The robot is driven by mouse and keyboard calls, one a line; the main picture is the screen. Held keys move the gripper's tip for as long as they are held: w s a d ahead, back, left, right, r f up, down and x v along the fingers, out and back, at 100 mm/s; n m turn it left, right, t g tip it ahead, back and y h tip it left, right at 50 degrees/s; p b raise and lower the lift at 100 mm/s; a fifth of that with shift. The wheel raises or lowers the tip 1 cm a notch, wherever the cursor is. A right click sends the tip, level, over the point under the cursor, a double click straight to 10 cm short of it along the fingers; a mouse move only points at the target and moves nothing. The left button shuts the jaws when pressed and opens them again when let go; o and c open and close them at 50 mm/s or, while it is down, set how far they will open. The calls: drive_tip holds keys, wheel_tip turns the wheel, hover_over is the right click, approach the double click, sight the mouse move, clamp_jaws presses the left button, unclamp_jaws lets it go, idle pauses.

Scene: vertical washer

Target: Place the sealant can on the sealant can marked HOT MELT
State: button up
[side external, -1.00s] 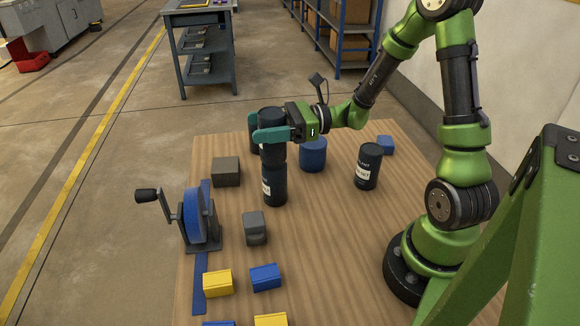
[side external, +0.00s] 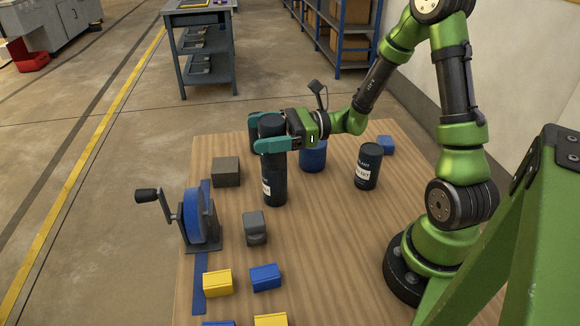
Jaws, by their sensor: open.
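A dark sealant can (side external: 271,127) stands upright above a second dark can with a white label (side external: 273,187), and the two look lined up as one column. The lower can stands on the wooden table; its label is too small to read surely. My gripper (side external: 268,133) is open, with one teal finger in front of the upper can and the other behind it. The front finger hides the join between the cans, so I cannot see their contact. Another dark labelled can (side external: 368,166) stands apart to the right.
A blue cylinder (side external: 313,156) stands close behind my gripper. A dark box (side external: 226,172), a grey block (side external: 254,226) and a blue hand-cranked reel (side external: 196,217) are to the left. Yellow and blue blocks lie at the front. The table's middle right is clear.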

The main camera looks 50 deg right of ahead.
drive_tip(key=v, duration=1.2)
drive_tip(key=shift+s, duration=0.1)
